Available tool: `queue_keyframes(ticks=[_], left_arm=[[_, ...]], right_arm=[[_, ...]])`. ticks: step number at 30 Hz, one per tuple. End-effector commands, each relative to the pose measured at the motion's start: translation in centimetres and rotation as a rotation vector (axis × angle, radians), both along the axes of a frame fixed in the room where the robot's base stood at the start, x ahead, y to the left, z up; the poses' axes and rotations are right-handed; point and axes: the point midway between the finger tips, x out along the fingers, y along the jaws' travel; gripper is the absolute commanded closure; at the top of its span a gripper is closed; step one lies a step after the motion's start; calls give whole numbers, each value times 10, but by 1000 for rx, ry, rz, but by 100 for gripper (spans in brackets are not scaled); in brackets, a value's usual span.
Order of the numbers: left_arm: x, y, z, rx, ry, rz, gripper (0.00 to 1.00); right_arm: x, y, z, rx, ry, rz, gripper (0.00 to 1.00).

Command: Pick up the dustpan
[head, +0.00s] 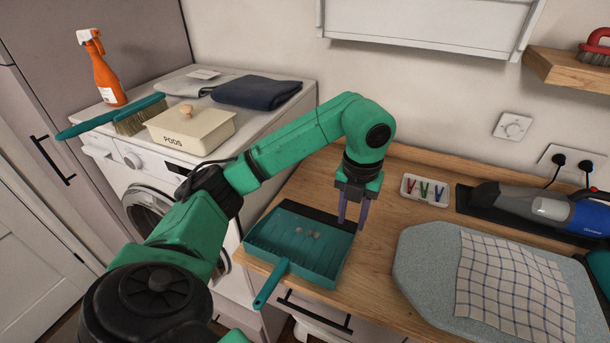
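A teal dustpan (298,252) lies on the wooden counter, its handle pointing toward the front edge and slightly over it. A few small greyish bits lie in its pan. My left gripper (353,218) points down at the dustpan's back right corner, with its two purplish fingers apart and nothing seen between them. I cannot tell whether the fingers touch the dustpan. The gripper hides part of the pan's dark back edge. My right gripper is not in view.
A tray of coloured clothes pegs (424,190), a handheld vacuum (540,207) and an ironing pad with a checked cloth (512,285) occupy the counter's right. A washing machine (140,165) at left bears a brush (137,116), pods box (190,128), spray bottle (103,75) and folded cloths.

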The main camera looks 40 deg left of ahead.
Motion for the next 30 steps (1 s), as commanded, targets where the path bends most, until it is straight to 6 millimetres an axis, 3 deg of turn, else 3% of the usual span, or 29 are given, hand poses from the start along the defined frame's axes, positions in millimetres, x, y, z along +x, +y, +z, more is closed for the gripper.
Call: queue_keyframes(ticks=[2, 7, 11, 14, 17, 24, 25, 27, 28, 30], left_arm=[[-2, -1, -26, -4, 8, -3, 61], [-1, -1, -57, -2, 5, -2, 61], [0, -1, -71, -3, 4, -2, 61], [1, -2, -88, -4, 7, -2, 61], [2, -2, -109, -3, 4, -4, 61], [3, -2, -119, -2, -1, -5, 61], [3, -2, -119, -2, -1, -5, 65], [3, -2, -119, -2, -1, -5, 92], [3, -2, -119, -2, -1, -5, 100], [3, -2, -119, -2, -1, -5, 100]], right_arm=[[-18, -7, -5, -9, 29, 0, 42], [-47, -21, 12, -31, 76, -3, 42], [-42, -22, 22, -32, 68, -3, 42], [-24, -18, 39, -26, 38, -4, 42], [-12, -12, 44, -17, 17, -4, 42], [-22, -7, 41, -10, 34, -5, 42], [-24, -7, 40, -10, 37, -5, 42], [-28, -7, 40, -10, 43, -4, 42], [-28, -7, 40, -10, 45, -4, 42], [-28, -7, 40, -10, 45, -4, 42]])
